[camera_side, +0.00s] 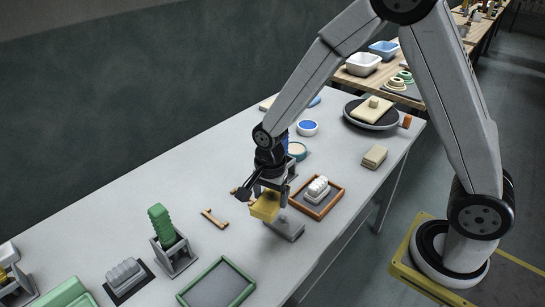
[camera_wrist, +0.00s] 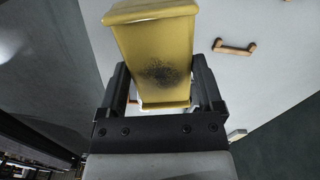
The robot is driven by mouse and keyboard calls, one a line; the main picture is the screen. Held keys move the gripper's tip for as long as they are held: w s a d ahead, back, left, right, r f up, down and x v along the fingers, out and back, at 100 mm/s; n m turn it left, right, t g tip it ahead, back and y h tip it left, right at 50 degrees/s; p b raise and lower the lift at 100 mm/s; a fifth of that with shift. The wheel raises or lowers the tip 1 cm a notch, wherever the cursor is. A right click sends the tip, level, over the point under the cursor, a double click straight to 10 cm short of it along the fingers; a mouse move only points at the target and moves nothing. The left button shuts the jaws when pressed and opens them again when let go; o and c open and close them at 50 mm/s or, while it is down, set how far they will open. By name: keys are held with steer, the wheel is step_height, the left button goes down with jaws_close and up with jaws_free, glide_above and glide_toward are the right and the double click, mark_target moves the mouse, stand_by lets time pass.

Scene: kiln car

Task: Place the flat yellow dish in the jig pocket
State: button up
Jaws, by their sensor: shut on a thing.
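The flat yellow dish (camera_side: 264,209) is held in my gripper (camera_side: 262,194), over the table. In the wrist view the dish (camera_wrist: 150,40) lies between the two dark fingers of my gripper (camera_wrist: 160,85), which are shut on its sides. A dark speckled patch marks its face. A grey block (camera_side: 287,229) sits on the table just below and right of the dish; it may be the jig, but I cannot make out a pocket. The dish and arm cover part of it. I cannot tell whether dish and block touch.
An orange-framed tray (camera_side: 336,203) with a white ribbed piece stands close on the right. A small wooden handle (camera_side: 214,218) lies left. A grey holder (camera_side: 178,262) with a green ribbed piece and a green-framed tray (camera_side: 246,292) stand at the front left. Bare table lies between them.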

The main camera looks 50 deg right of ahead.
steer(key=shift+w+d+m, duration=0.25)
steer(key=shift+w+m, duration=0.35)
steer(key=shift+m, duration=0.1)
steer(key=shift+w+d+m, duration=0.25)
steer(key=shift+w+m, duration=0.35)
steer(key=shift+m, duration=0.1)
steer(key=shift+w, duration=0.15)
steer(key=w+f, duration=0.4)
steer(key=w, duration=0.4)
glide_above(229, 208)
steer(key=s, duration=0.2)
steer(key=f, duration=0.4)
steer(key=shift+w+d+f, duration=0.1)
steer(key=shift+w+f, duration=0.55)
steer(key=shift+w, duration=0.05)
steer(key=shift+f, duration=0.1)
steer(key=shift+w+f, duration=0.2)
steer(key=shift+f, duration=1.55)
steer(key=shift+f, duration=0.1)
